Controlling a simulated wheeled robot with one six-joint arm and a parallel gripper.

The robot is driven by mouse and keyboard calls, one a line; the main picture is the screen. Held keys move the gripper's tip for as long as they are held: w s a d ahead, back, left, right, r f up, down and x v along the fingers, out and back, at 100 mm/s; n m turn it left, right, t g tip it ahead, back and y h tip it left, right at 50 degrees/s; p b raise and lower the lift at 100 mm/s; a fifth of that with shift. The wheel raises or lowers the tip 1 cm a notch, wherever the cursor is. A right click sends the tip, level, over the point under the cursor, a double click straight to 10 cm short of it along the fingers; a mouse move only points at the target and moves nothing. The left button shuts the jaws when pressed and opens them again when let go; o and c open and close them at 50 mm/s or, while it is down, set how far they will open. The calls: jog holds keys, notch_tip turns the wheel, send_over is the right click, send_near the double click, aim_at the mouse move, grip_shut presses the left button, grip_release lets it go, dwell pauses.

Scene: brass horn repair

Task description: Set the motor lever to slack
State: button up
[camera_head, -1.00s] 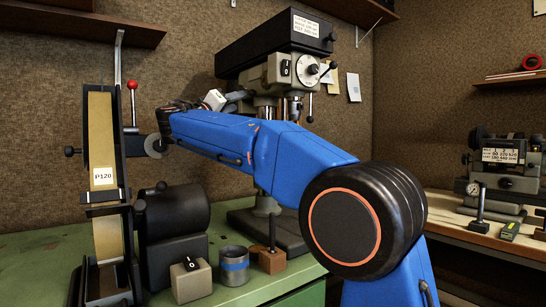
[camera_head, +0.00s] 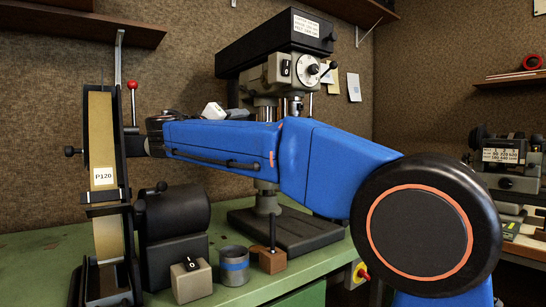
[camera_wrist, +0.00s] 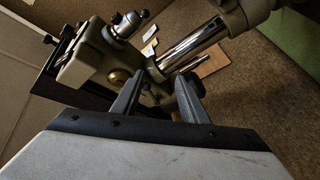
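The drill press (camera_head: 290,70) stands at the back of the green bench, with a dark belt cover (camera_head: 262,40) on top and a dial and black-knobbed handle on its head. I cannot pick out a lever marked as the motor lever or read a slack mark. My gripper (camera_wrist: 163,84) is open in the wrist view, its two dark fingers apart. Beyond them show the press's grey head (camera_wrist: 92,55) and bright column (camera_wrist: 193,47); I cannot tell whether anything lies between the fingers. In the head view my blue forearm mostly hides the gripper; its pale body shows above.
A belt grinder (camera_head: 103,135) marked P120, with a red-knobbed lever (camera_head: 132,86), stands at left. A block marked 0 (camera_head: 191,280), a blue-banded cup (camera_head: 234,265) and a wooden block (camera_head: 272,261) sit in front. A red button (camera_head: 363,274) is at the bench end.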

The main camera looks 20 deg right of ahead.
jog(key=s+d+f+n+g+y, duration=0.1)
jog(key=s+d+f, duration=0.4)
jog(key=d+f, duration=0.5)
jog(key=shift+g+y, duration=0.7)
jog(key=shift+g, duration=0.2)
jog(key=shift+s, duration=0.1)
jog(key=shift+c, duration=0.2)
